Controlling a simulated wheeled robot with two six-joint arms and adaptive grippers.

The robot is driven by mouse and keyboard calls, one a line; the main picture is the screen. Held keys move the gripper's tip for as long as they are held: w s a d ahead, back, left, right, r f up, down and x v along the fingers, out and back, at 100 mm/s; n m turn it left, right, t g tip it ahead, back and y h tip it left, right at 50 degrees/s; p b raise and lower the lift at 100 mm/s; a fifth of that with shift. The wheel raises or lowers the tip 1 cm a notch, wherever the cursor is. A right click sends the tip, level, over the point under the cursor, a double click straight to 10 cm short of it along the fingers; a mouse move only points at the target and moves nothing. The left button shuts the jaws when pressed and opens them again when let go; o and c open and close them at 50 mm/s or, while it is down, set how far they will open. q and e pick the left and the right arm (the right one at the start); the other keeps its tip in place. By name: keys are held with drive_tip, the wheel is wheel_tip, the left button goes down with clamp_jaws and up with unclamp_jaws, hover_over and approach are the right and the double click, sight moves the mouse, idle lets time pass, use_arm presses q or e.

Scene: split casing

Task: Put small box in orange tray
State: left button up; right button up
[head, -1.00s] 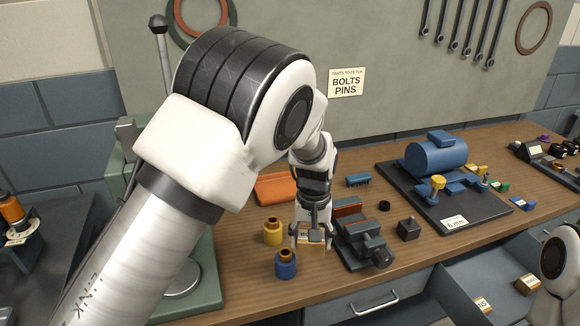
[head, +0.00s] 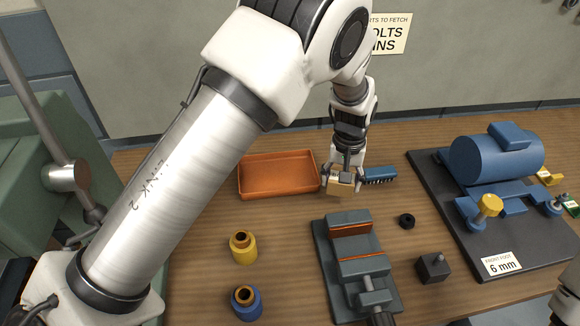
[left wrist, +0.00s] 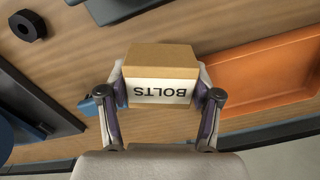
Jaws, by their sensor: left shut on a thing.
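My left gripper (head: 342,180) is shut on the small box (head: 340,187), a tan cardboard box. In the left wrist view the box (left wrist: 161,75) sits between the two fingers and shows a white label reading "BOLTS", upside down. The orange tray (head: 243,182) is a shallow rectangular tray on the bench, empty where it shows. The gripper and box are just to the right of the tray's right edge. In the left wrist view the tray (left wrist: 262,73) lies to the right of the box. My right gripper is not in view.
A grey vise (head: 352,250) stands in front of the box. A blue ribbed part (head: 379,175) lies right of the gripper. A dark plate with a blue motor (head: 497,155) is at right.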

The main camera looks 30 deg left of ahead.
use_arm(q)
drive_tip(key=p, duration=0.4)
hover_over(294, 175)
drive_tip(key=shift+f, duration=0.5)
drive_tip(key=shift+a+f, duration=0.1)
drive_tip(key=shift+f, duration=0.25)
wheel_tip(294, 175, down, 2)
drive_tip(key=shift+f+p, duration=0.25)
drive_tip(key=shift+p, duration=0.4)
drive_tip(key=shift+w+f, duration=0.1)
drive_tip(key=shift+f, duration=0.3)
drive_tip(key=o, duration=1.4)
drive_tip(key=shift+c, duration=0.2)
